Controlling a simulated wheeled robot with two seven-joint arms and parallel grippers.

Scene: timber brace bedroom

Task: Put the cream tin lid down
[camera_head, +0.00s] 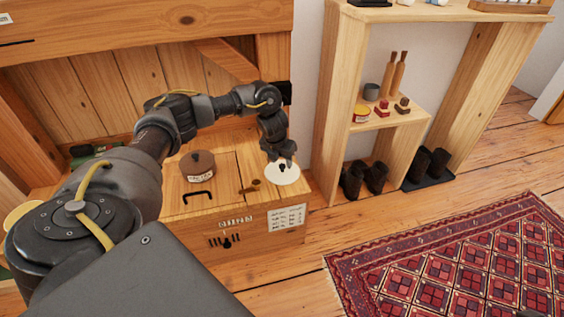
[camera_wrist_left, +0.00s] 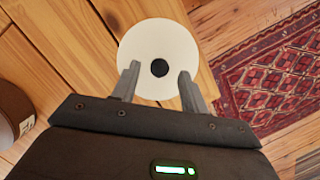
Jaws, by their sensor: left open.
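The cream tin lid (camera_head: 283,176) is a pale round disc with a dark knob at its centre. It lies flat on the right end of the wooden chest (camera_head: 262,235), near the chest's edge. In the left wrist view the lid (camera_wrist_left: 150,40) shows beyond my fingertips, its dark knob between them. My left gripper (camera_head: 284,160) points down over the lid. Its two fingers (camera_wrist_left: 157,80) are apart, on either side of the knob, with a gap on each side. My right gripper is not seen.
A brown round tin (camera_head: 198,165) with a label stands on the chest to the left of the lid, behind a black handle (camera_head: 198,197). A wooden shelf unit (camera_head: 385,118) with boots stands to the right. A red patterned rug (camera_head: 460,265) lies on the floor.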

